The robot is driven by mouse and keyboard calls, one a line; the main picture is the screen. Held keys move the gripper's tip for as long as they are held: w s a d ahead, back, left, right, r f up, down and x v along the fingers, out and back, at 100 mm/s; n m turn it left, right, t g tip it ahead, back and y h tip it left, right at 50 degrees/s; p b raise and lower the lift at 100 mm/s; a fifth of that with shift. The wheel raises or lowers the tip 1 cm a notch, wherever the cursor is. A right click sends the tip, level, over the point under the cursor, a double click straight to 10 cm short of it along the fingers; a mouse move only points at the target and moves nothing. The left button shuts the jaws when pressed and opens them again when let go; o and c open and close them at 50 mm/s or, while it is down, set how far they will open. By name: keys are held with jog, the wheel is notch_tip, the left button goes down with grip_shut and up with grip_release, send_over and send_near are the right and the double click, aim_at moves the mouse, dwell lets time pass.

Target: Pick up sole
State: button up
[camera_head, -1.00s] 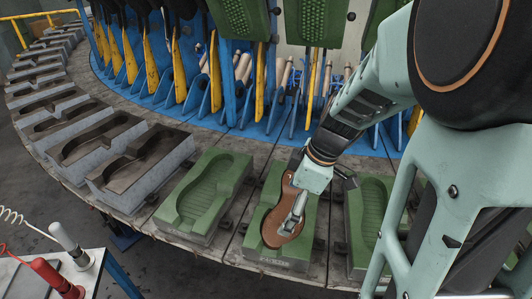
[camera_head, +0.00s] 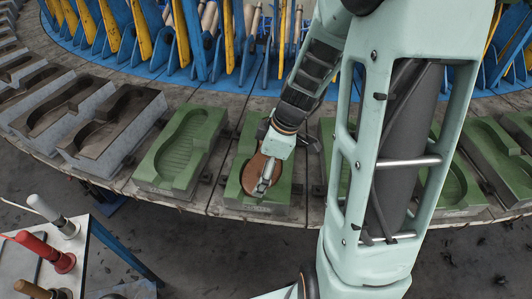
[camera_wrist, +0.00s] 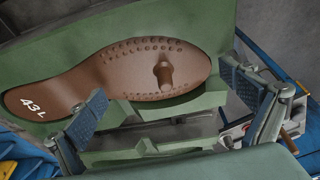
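The brown sole (camera_head: 249,183) lies on a green mould (camera_head: 278,203) in the head view, partly hidden by my gripper. In the wrist view the sole (camera_wrist: 105,70) shows "43 L" at its left end, rows of small dots, and a short brown peg (camera_wrist: 163,74) standing up from it. My gripper (camera_head: 265,181) is over the sole. In the wrist view my gripper (camera_wrist: 166,102) is open, its two blue-padded fingers wide apart to either side of the peg. I cannot tell whether the fingers touch the sole.
An empty green mould (camera_head: 182,150) stands to the left, with grey moulds (camera_head: 112,135) beyond it on the round table. More green moulds (camera_head: 490,150) are to the right. A small side table (camera_head: 105,270) at lower left holds red and white handled tools.

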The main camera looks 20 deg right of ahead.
jog(key=shift+s, duration=0.15)
jog(key=c, duration=1.4)
jog(key=shift+r, duration=0.1)
